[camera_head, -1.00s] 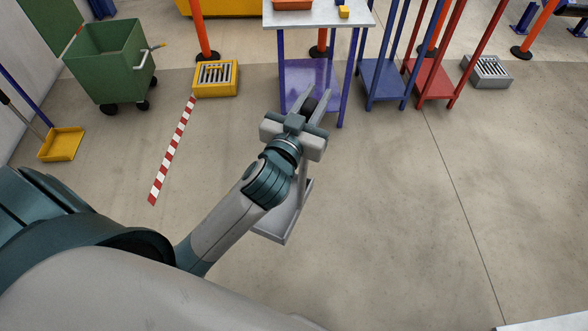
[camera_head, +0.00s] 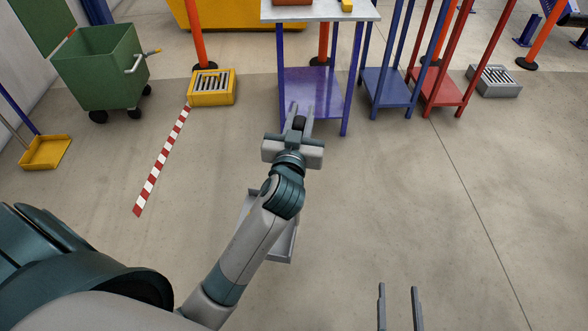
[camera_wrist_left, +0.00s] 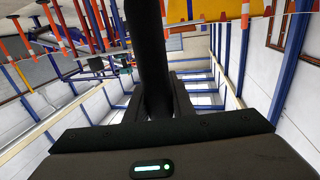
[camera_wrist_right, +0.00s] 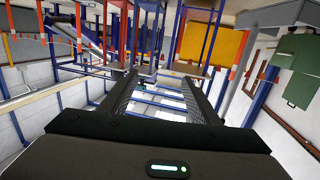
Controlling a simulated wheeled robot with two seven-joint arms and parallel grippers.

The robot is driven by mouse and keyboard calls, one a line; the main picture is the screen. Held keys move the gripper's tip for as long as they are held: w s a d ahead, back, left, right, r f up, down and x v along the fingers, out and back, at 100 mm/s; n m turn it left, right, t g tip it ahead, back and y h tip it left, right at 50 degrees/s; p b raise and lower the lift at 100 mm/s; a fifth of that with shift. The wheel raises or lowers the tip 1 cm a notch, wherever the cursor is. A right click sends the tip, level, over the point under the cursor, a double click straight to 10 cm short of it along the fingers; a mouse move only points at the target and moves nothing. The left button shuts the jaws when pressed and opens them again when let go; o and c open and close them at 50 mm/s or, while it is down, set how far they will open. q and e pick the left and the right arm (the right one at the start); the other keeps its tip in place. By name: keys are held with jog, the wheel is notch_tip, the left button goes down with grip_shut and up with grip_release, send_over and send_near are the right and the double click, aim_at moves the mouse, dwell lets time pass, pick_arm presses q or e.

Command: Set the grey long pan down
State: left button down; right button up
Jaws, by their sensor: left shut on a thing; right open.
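My left gripper (camera_head: 302,118) is shut on the black handle end of the grey long pan. The grey pan's scoop (camera_head: 283,244) shows below my left forearm, which hides much of it. I cannot tell whether the scoop touches the floor. In the left wrist view, the dark handle (camera_wrist_left: 149,50) stands between the fingers of my left gripper (camera_wrist_left: 160,95). My right gripper (camera_head: 400,292) is open and empty at the bottom of the head view. It also shows open in the right wrist view (camera_wrist_right: 163,92).
A yellow long pan (camera_head: 45,152) stands at the left near a green cart (camera_head: 102,72). A red-and-white floor strip (camera_head: 160,165) and a yellow grated box (camera_head: 212,90) lie ahead. A purple-legged table (camera_head: 312,92) is straight ahead. Floor at right is clear.

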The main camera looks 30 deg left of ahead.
pick_arm(q)
jog(key=w+a+f+n+y+b, duration=0.1)
jog(key=f+b, duration=0.6)
jog(key=f, duration=0.2)
jog(key=w+a+f+n+g+y+b, duration=0.1)
jog(key=a+f+b, duration=0.1)
jog(key=f+b, duration=0.5)
notch_tip(320, 180, down, 3)
jog(key=shift+w+a+f+y, duration=0.1)
jog(key=shift+w+a+y, duration=0.1)
jog(key=shift+w+y, duration=0.1)
pick_arm(e)
jog(key=s+r+t+y, duration=0.1)
jog(key=s+r+t, duration=0.3)
jog(key=r, duration=0.9)
jog(key=s+d+r+t+y, duration=0.1)
jog(key=s+r+t, duration=0.4)
jog(key=r, duration=0.8)
jog(key=shift+s+d+r+m+t+y, duration=0.25)
jog(key=shift+m+t+y, duration=0.15)
jog(key=shift+t+y, duration=0.3)
